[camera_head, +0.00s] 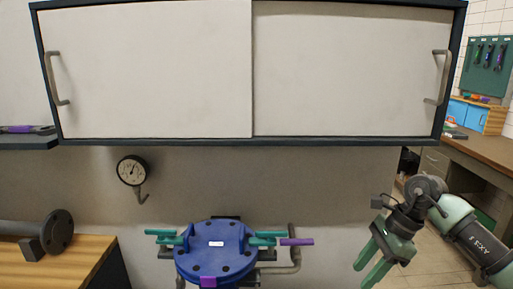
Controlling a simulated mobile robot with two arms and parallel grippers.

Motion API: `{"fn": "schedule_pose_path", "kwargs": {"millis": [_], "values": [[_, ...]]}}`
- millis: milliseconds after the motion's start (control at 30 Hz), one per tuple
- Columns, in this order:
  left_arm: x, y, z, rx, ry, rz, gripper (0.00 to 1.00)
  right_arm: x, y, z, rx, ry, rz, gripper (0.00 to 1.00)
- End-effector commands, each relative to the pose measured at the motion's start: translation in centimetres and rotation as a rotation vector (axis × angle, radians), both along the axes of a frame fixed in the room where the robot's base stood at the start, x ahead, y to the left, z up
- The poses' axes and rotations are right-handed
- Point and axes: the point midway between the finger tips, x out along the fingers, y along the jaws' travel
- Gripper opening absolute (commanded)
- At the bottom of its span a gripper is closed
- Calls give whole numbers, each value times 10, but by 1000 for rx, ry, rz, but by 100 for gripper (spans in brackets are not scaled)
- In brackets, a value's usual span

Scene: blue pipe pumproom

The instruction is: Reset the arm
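My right arm comes in from the right edge, and its green gripper (368,271) points down and to the left. Its two fingers are apart with nothing between them. It hangs in front of the pale wall, to the right of the blue round flange, and touches nothing that I can see. My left arm and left gripper are not in view.
A wall cabinet (150,75) with two sliding doors spans the top. Below are a pressure gauge (131,170) and a blue flange (214,262) with teal and purple bars. A wooden table (75,265) bears a dark pipe piece (50,236). A workbench (485,146) stands right.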

Motion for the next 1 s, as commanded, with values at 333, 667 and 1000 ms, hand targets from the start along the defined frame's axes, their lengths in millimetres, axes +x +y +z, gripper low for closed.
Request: {"fn": "schedule_pose_path", "kwargs": {"millis": [333, 667, 1000], "values": [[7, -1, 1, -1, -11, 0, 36, 1, 53, -7, 165, -27, -11, 42], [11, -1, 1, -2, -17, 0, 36, -8, 157, 5, 565, -25, -101, 42], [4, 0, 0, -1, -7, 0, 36, -16, 238, 100, 1473, 282, -624, 42]]}}
